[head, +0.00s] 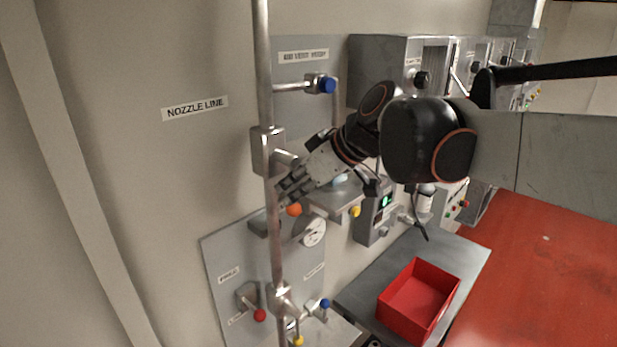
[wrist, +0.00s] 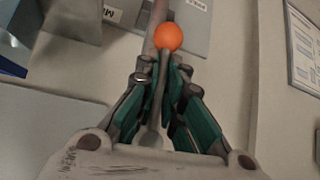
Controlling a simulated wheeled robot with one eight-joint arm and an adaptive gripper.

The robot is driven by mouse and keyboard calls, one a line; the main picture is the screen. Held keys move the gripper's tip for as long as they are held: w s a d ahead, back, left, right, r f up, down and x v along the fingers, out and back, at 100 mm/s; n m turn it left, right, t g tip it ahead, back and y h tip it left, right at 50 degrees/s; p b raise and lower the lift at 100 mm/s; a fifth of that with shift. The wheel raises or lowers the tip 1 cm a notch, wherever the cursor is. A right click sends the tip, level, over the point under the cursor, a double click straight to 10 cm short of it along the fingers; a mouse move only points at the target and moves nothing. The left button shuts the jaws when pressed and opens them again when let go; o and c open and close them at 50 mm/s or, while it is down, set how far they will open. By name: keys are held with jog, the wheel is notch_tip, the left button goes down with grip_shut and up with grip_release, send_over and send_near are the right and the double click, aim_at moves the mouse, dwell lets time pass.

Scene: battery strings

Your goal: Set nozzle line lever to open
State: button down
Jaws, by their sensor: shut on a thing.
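The nozzle line lever ends in an orange ball knob (head: 294,209), beside the vertical pipe (head: 264,70). Its grey valve body (head: 268,150) sits on that pipe, right of the "NOZZLE LINE" label (head: 195,108). My gripper (head: 286,192) is at the lever, just above the knob, and hides most of the rod in the head view. In the wrist view the orange knob (wrist: 168,37) sticks out beyond the fingertips. The thin metal rod runs between the green-padded fingers of my gripper (wrist: 168,80), which are shut on it. The lever appears to point down, roughly along the pipe.
A blue-knobbed valve (head: 327,85) is above right of my gripper. A yellow knob (head: 355,211) and a gauge (head: 314,232) are close by. Lower down are a red knob (head: 260,314) and another blue knob (head: 325,304). A red bin (head: 449,301) stands at right on a grey surface.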

jog(key=shift+s+d+f, duration=0.1)
jog(key=shift+f, duration=0.15)
jog(key=c, duration=1.7)
grip_release()
jog(key=shift+r, duration=0.15)
jog(key=v, duration=1.1)
jog(key=shift+d+r, duration=0.3)
jog(key=shift+d, duration=0.05)
